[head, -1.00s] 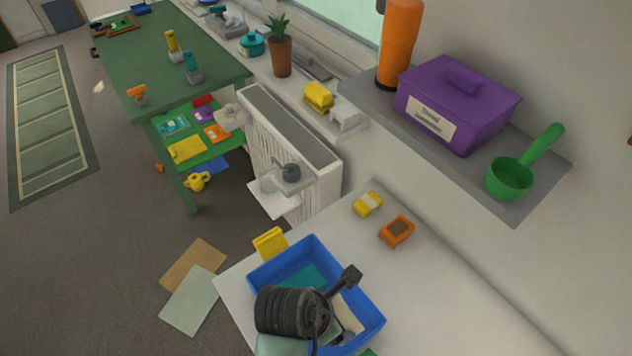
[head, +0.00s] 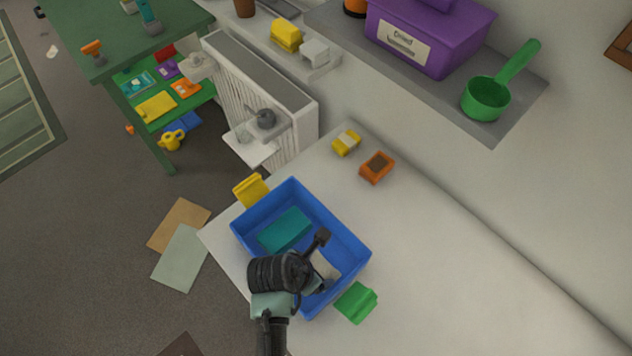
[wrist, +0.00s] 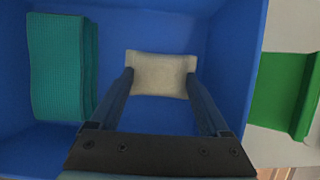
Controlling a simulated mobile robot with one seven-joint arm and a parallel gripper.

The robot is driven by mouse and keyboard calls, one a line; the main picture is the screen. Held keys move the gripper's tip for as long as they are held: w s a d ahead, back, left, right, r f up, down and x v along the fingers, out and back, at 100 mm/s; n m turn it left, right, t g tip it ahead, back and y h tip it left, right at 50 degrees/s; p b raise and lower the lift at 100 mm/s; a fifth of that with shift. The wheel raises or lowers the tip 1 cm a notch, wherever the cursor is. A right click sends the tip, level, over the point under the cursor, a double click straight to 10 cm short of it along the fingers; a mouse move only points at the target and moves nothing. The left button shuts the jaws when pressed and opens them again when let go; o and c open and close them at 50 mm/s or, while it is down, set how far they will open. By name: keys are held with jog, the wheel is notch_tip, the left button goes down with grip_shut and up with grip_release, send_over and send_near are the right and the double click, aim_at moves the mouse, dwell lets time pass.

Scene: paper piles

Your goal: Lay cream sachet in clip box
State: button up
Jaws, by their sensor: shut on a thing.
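The cream sachet (wrist: 160,74) is a small pale pillow shape between my fingertips in the wrist view. In the head view a pale part of it (head: 327,268) shows beside my wrist. My gripper (wrist: 160,84) is shut on the sachet's two sides, inside the blue open box (head: 346,235), which I take as the clip box. The sachet is at the box's right part, over its floor; whether it touches the floor I cannot tell. A teal ribbed block (head: 285,230) lies in the box to the left of the sachet (wrist: 62,68).
A green block (head: 356,302) stands against the box's outer right side, and a yellow block (head: 251,190) by its left corner. A yellow sachet (head: 346,142) and an orange piece (head: 377,167) lie behind on the white counter (head: 450,270). The counter's right part is clear.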

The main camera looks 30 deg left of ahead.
jog(key=shift+f, duration=0.2)
jog(key=o, duration=1.2)
jog(key=p+v, duration=0.1)
jog(key=v, duration=1.1)
jog(key=shift+w+r+p, duration=0.1)
jog(key=shift+r+p, duration=0.15)
jog(key=shift+p, duration=0.15)
